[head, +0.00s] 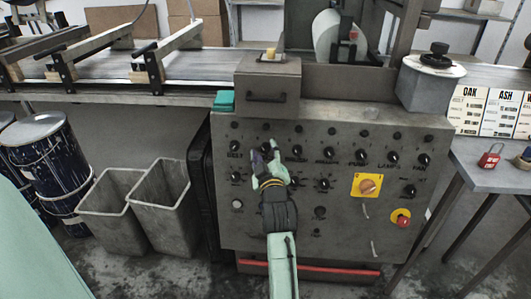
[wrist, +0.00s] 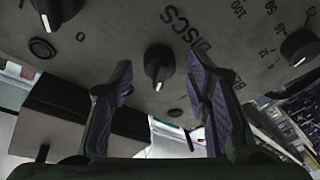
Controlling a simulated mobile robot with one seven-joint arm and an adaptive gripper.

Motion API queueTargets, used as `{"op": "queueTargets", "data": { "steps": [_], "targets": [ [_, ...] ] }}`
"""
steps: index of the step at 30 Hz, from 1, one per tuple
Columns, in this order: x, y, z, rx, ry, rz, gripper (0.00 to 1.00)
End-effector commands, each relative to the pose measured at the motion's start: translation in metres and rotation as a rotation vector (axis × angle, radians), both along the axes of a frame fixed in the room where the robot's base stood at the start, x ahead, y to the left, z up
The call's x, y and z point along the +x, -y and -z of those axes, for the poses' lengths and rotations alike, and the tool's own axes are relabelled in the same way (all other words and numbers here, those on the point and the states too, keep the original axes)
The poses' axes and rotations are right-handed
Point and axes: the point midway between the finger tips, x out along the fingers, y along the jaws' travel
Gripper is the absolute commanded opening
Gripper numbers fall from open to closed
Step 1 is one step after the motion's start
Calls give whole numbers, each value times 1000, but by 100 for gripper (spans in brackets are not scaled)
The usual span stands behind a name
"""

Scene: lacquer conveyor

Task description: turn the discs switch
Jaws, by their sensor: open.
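The discs switch (wrist: 158,62) is a black rotary knob with a white pointer line on the grey control panel (head: 335,225). The word DISCS is printed beside it in the wrist view, and its pointer is toward the bottom of that picture. My gripper (wrist: 160,75) is open, with its two purple-padded fingers on either side of the knob in the picture. A gap shows between each finger and the knob, and I see no contact. In the head view my gripper (head: 265,154) is at the upper left of the panel and partly covers the knob there.
Several similar knobs, such as the fan knob (head: 424,160), surround it on the panel. A yellow plate with an orange rotary switch (head: 368,186) and a red button (head: 401,218) are lower right. Grey bins (head: 160,200) and a dark drum (head: 45,150) stand to the left.

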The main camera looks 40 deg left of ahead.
Motion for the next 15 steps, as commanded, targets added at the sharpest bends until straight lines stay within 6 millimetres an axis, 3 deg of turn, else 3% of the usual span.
{"op": "queueTargets", "data": {
  "steps": [15],
  "targets": [
    [0, 0, 0, 0, 0, 0, 13]
  ]
}}
